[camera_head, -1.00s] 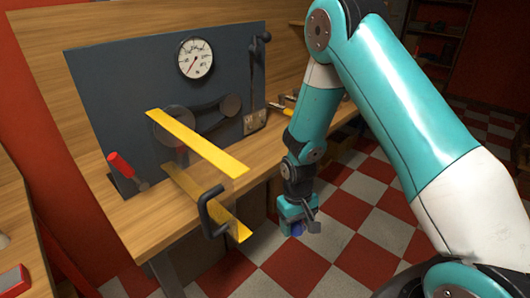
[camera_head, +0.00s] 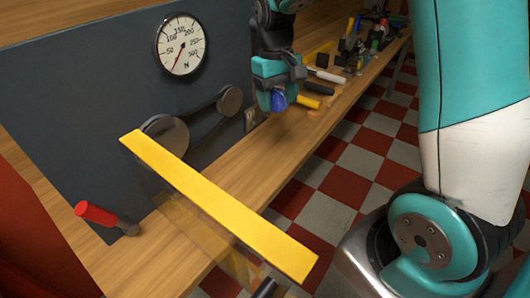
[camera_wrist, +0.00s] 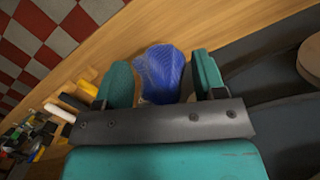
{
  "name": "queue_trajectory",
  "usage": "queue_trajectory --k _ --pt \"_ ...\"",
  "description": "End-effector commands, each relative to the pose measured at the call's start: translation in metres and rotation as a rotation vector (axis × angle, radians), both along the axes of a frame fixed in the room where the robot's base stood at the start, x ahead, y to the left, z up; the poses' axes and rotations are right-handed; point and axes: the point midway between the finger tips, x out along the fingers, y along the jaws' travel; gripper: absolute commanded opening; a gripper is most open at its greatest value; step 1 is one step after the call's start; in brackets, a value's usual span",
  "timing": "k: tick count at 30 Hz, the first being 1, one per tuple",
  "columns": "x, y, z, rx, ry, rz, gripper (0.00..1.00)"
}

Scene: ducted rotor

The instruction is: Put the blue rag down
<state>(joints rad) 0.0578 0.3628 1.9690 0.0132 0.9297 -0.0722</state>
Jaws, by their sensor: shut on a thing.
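The blue rag (camera_wrist: 162,72) is a crumpled bundle between the two teal fingers of my gripper (camera_wrist: 162,78) in the wrist view. My gripper is shut on it. In the head view my gripper (camera_head: 278,98) is above the wooden bench (camera_head: 225,185), in front of the dark panel, with the blue rag (camera_head: 279,101) showing at its tip. The rag appears to be held above the bench top; the exact gap cannot be told. Part of the rag is hidden by the fingers.
A yellow bar (camera_head: 215,205) sticks out over the bench in front. A dial gauge (camera_head: 181,45) and two belted pulleys (camera_head: 165,137) are on the dark panel (camera_head: 80,100). Tools (camera_head: 326,75) crowd the bench farther right.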

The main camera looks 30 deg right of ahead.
Motion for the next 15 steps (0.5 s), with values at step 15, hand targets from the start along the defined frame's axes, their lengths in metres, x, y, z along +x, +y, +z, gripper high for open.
queue_trajectory --k 15 --pt "-0.003 -0.001 -0.112 0.001 0.008 -0.001 0.45"
